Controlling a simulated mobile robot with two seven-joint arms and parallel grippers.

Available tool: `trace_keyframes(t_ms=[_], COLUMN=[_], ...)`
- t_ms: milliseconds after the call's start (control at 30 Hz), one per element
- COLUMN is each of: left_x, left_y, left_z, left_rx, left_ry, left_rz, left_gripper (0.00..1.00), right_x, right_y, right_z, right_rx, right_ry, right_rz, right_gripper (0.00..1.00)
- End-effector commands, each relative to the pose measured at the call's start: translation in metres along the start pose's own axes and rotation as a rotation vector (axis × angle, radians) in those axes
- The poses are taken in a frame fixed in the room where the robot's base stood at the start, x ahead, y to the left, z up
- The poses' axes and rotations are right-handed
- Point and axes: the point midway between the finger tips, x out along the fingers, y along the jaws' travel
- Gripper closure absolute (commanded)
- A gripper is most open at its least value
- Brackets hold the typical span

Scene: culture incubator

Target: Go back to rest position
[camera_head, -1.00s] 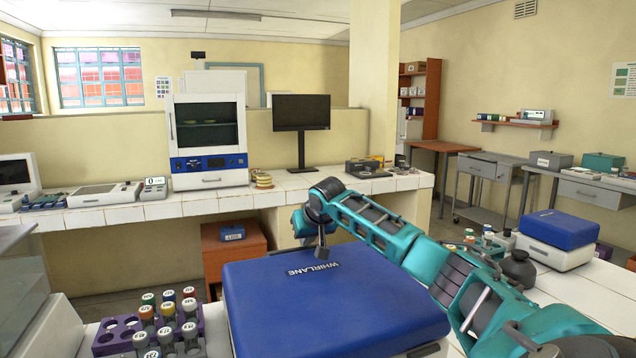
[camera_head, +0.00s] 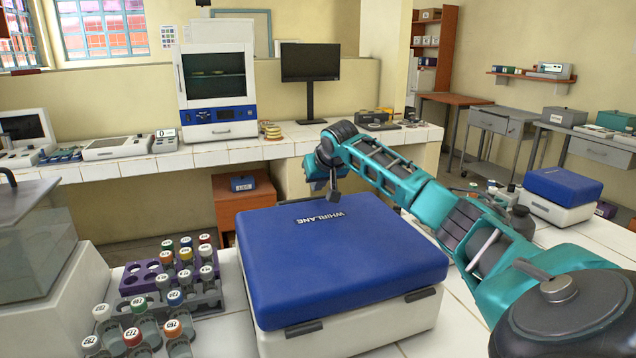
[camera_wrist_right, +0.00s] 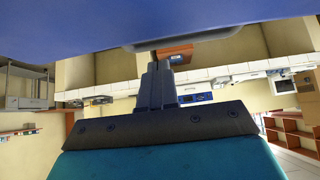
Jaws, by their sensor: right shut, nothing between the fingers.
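My right arm reaches across from the right in the head view. Its gripper (camera_head: 333,192) hangs at the far edge of the blue lid of the WHIRLANE centrifuge (camera_head: 345,335). The gripper is shut, with nothing between its fingers. In the right wrist view its fingers (camera_wrist_right: 158,85) are together, and the blue lid (camera_wrist_right: 90,25) fills the top. Whether the fingers touch the lid cannot be told. The lid is down on the white body. My left gripper is not in view.
Capped tubes stand in a purple rack (camera_head: 140,278) and beside it, left of the centrifuge. A clear box (camera_head: 38,255) is at far left. A second blue-lidded device (camera_head: 562,184) stands right of my arm. The incubator (camera_head: 214,80) on the back counter has its door shut.

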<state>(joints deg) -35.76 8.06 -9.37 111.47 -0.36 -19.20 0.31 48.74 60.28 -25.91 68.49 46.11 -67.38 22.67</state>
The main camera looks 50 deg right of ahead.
Motion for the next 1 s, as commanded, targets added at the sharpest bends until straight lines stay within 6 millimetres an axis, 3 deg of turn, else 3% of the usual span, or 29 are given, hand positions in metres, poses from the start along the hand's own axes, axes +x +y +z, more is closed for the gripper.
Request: trace_keyframes(t_ms=[200,400,600,1000], left_x=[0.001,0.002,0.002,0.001], left_y=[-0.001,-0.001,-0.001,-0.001], left_z=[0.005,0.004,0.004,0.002], left_rx=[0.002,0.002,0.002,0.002], left_ry=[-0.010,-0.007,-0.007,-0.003], left_rz=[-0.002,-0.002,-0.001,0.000], left_gripper=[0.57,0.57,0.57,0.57], right_x=[-0.047,-0.078,-0.090,-0.092], right_y=[0.001,0.001,0.001,0.001], right_z=[-0.029,-0.047,-0.053,-0.054], right_rx=[0.002,0.001,0.001,0.001], right_ry=[0.012,0.013,0.010,0.011], right_rz=[-0.003,-0.003,-0.001,-0.001], right_gripper=[1.00,1.00,1.00,1.00])
